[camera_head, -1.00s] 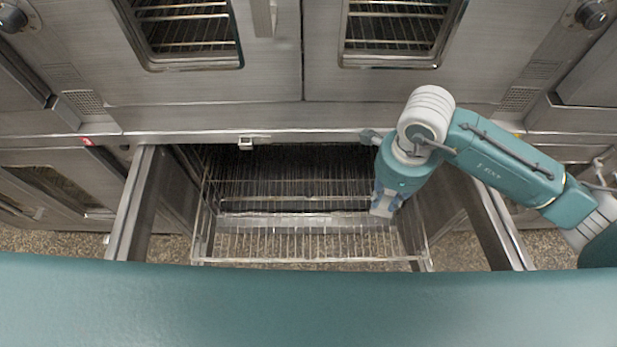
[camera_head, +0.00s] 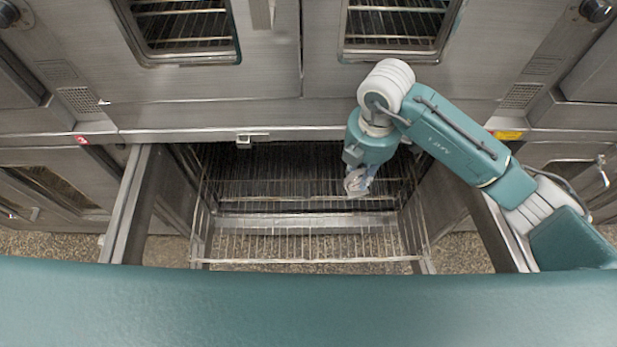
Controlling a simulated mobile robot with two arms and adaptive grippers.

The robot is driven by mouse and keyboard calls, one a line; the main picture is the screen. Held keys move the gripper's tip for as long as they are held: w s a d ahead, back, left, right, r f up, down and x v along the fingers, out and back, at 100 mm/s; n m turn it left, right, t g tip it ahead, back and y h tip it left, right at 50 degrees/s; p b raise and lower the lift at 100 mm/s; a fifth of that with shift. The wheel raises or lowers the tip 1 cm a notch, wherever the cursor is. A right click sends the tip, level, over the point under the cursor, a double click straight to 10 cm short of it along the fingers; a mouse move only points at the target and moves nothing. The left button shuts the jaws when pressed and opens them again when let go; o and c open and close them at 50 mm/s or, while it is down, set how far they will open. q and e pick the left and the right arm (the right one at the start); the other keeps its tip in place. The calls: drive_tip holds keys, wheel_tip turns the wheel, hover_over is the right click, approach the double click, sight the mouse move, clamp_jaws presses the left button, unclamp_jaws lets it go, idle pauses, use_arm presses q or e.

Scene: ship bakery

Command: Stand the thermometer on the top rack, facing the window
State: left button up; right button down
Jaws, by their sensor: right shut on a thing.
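My right gripper (camera_head: 357,183) reaches into the open lower oven from the right and points down. It is shut on a small pale round thing, which looks like the thermometer (camera_head: 354,182); its face is too small to read. Both are above the wire top rack (camera_head: 300,245), near the rack's right-of-middle, toward the oven cavity. I cannot tell whether the thermometer touches the wires. The rack is pulled partly out toward me and its visible wires are bare. My left gripper is not in view.
The lower oven's two doors stand open, the left door (camera_head: 128,205) and the right door (camera_head: 500,225) flanking the rack. The upper oven's closed doors have windows (camera_head: 185,28) above. Speckled floor (camera_head: 70,248) shows at both sides.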

drive_tip(key=m, duration=0.2)
drive_tip(key=shift+w+a+m, duration=0.2)
drive_tip(key=shift+a+m, duration=0.1)
drive_tip(key=shift+f+m, duration=0.2)
drive_tip(key=shift+m, duration=0.1)
drive_tip(key=shift+f+p, duration=0.3)
drive_tip(key=shift+f, duration=9.6)
drive_tip(key=shift+f, duration=0.15)
drive_tip(key=c, duration=1.5)
unclamp_jaws()
drive_tip(key=shift+c, duration=0.2)
